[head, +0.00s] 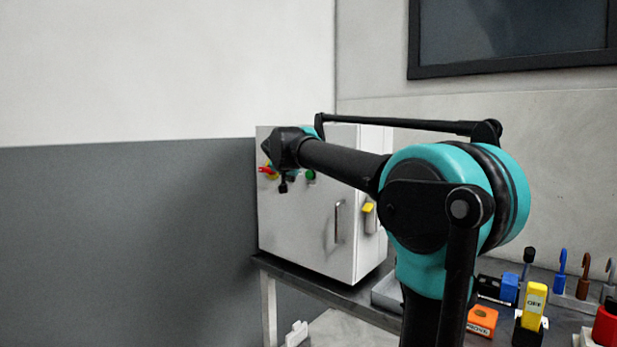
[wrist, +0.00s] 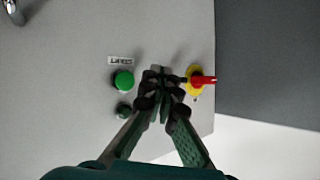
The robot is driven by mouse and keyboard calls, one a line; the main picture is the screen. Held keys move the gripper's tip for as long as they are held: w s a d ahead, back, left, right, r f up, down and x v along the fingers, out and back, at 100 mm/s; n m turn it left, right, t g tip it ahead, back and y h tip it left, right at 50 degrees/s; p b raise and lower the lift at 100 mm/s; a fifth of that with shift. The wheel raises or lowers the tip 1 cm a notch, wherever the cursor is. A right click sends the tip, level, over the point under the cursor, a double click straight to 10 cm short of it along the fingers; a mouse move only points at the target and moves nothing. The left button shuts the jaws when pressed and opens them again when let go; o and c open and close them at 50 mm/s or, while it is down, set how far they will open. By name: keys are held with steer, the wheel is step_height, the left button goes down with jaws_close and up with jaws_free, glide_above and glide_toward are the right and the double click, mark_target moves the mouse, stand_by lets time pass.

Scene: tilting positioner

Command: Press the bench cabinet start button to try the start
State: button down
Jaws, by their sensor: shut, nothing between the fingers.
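The bench cabinet (head: 300,225) is a white box on the bench. Its green start button (wrist: 124,79) shows in the wrist view beside an upside-down START label (wrist: 121,60); in the head view the green button (head: 311,176) is partly behind my arm. My gripper (wrist: 161,78) is shut and empty, its tips between the green button and a red handle on a yellow base (wrist: 203,80). The tips are to the side of the button and not over it. In the head view my gripper (head: 283,187) is small and dark before the cabinet's upper front.
A small dark round fitting (wrist: 124,110) sits near the green button. The cabinet has a door handle (head: 339,222) and a yellow-topped piece (head: 368,208) at its side. A yellow tagged item (head: 535,300), an orange block (head: 482,320) and hooks stand on the right.

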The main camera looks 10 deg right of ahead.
steer(key=w+d, duration=0.4)
steer(key=d, duration=0.1)
steer(key=shift+w, duration=0.2)
stand_by(1.5)
steer(key=shift+w+d, duration=0.15)
steer(key=shift+d, duration=0.1)
steer(key=shift+w+d, duration=0.3)
steer(key=shift+d, duration=0.1)
stand_by(0.7)
steer(key=shift+a, duration=0.1)
steer(key=shift+s+a, duration=0.6)
steer(key=shift+a, duration=0.1)
stand_by(0.3)
steer(key=s+a, duration=0.3)
steer(key=shift+s+a, duration=0.1)
steer(key=shift+a, duration=0.2)
